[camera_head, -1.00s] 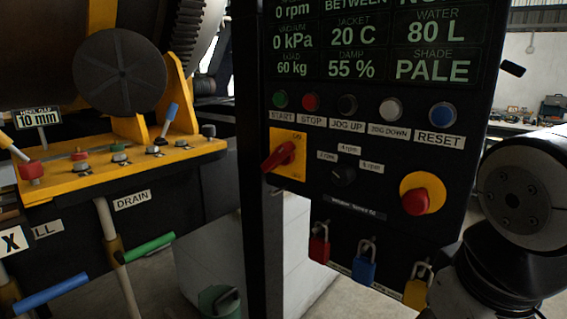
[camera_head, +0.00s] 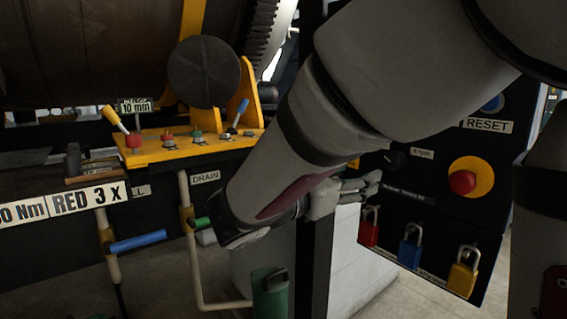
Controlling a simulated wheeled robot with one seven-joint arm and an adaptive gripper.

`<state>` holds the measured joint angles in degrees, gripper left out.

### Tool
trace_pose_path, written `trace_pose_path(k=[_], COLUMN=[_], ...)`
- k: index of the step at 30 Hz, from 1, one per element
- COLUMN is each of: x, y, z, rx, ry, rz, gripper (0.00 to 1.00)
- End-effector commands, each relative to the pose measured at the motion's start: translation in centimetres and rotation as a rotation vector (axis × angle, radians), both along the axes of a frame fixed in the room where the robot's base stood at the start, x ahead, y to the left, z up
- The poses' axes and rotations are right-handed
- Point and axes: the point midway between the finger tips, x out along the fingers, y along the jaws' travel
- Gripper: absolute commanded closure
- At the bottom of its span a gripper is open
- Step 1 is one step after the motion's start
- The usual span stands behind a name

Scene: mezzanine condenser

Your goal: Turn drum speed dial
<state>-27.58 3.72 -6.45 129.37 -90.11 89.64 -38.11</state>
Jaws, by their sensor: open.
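The drum speed dial (camera_head: 395,160) is a small black round knob on the dark control panel (camera_head: 410,200). One label, which seems to read 6 rpm (camera_head: 422,154), shows at its upper right; the other labels are hidden behind my arm. My arm crosses the picture from the upper right. My gripper (camera_head: 374,184) is small in the picture, at the panel's left side, just below and left of the dial. It is open with nothing seen between its fingers. I cannot tell how far it is from the panel.
A red emergency button on a yellow plate (camera_head: 485,178) sits right of the dial. Red (camera_head: 369,228), blue (camera_head: 410,248) and yellow (camera_head: 463,274) padlocks hang below. My arm hides the panel's screen and most buttons. A yellow valve bench (camera_head: 180,145) stands left.

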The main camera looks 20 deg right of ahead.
Motion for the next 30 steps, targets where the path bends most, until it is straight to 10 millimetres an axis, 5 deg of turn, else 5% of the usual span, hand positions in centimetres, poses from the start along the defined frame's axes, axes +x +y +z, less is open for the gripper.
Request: trace_pose_path(k=[18, 30], x=[3.7, 4.7], y=[-10.1, -12.6], z=[0.0, 0.0], rx=[0.004, 0.006], ry=[-0.003, -0.003], rz=[-0.006, -0.003], gripper=[0.46, 0.46])
